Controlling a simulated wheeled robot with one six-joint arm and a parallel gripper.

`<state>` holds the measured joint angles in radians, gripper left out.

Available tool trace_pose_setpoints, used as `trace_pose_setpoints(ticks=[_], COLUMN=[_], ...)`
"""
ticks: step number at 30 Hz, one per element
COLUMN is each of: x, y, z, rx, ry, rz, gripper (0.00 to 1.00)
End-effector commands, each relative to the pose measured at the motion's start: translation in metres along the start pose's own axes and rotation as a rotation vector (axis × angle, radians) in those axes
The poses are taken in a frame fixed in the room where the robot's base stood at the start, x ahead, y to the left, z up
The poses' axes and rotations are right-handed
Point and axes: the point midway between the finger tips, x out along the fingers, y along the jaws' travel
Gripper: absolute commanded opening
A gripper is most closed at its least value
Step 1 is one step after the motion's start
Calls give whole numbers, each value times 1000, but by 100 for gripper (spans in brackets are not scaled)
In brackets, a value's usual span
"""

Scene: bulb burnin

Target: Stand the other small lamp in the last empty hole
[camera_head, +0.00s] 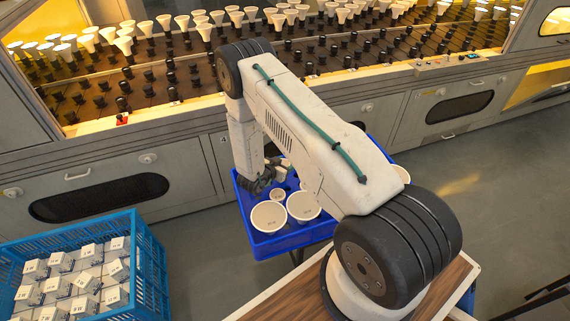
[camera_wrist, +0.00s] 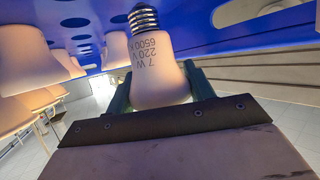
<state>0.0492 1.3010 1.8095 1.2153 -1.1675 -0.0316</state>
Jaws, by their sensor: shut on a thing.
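My gripper (camera_wrist: 160,88) is shut on a small lamp (camera_wrist: 155,62) marked 7 W 220 V 6500 K. In the wrist view the lamp's metal screw cap points up the picture, toward the blue tray (camera_wrist: 195,52). The cap looks apart from the tray. Several dark holes (camera_wrist: 80,37) show in the tray. In the head view my gripper (camera_head: 262,180) is low over the back of the blue tray (camera_head: 262,247), partly hidden by my arm. A small lamp (camera_head: 277,194) stands in the tray; my arm hides other parts of it.
Two large lamps (camera_head: 268,216) (camera_head: 303,206) stand at the tray's front. Pale lamps (camera_wrist: 25,55) crowd the left of the wrist view. A blue crate (camera_head: 150,265) of boxes is at lower left. The burn-in rack (camera_head: 180,135) stands behind. Floor shows left of the tray.

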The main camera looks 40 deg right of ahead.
Motion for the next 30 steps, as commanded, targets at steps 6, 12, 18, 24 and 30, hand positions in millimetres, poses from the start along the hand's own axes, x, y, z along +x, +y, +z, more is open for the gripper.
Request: trace_pose_setpoints(ticks=[6, 12, 18, 24, 30], x=[2, 5, 7, 9, 12], y=[0, 0, 0, 0, 0], z=[6, 11, 17, 22, 28], rx=[0, 0, 0, 0, 0], ry=[0, 0, 0, 0, 0], rz=[0, 0, 0, 0, 0], gripper=[30, 30, 30, 30, 30])
